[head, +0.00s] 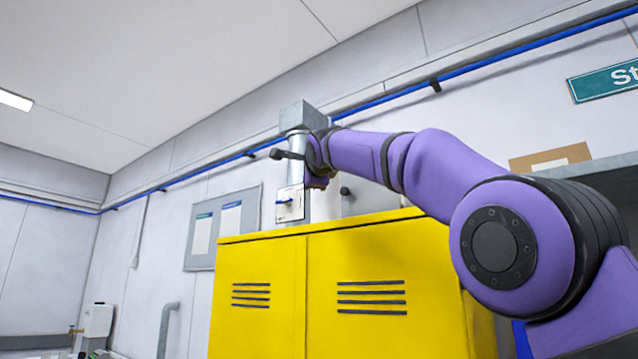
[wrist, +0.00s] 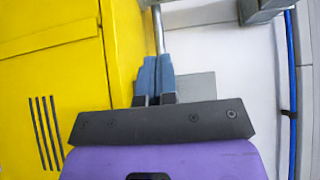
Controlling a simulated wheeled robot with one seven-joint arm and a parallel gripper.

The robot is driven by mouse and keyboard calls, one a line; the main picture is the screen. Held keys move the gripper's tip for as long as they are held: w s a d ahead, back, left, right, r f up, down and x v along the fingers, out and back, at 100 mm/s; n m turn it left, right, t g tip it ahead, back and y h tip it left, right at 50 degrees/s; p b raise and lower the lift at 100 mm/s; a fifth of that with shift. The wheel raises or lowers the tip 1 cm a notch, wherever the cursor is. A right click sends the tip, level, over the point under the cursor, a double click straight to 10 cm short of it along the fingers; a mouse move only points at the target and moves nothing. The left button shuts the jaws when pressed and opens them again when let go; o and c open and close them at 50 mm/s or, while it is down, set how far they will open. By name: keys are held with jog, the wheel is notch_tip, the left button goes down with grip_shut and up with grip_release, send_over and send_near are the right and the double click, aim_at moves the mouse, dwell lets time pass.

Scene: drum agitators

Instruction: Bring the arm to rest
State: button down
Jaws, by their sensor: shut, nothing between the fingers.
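My purple arm reaches up and leftward across the head view, in front of and above the yellow cabinet (head: 258,300). Its wrist is near the cabinet's top edge. In the wrist view my gripper (wrist: 156,62) shows two blue-grey fingers side by side, shut with nothing between them. The yellow cabinet (wrist: 48,75) is to the left of the fingers there, apart from them. In the head view the fingertips cannot be made out.
A grey metal duct (head: 300,116) and a white switch box (head: 290,204) are on the wall behind my wrist. A blue pipe (head: 500,55) runs along the wall. A shelf with a cardboard box (head: 550,157) is at right. The air at left is free.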

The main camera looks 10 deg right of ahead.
jog(key=shift+s+a, duration=1.2)
jog(key=shift+a, duration=0.1)
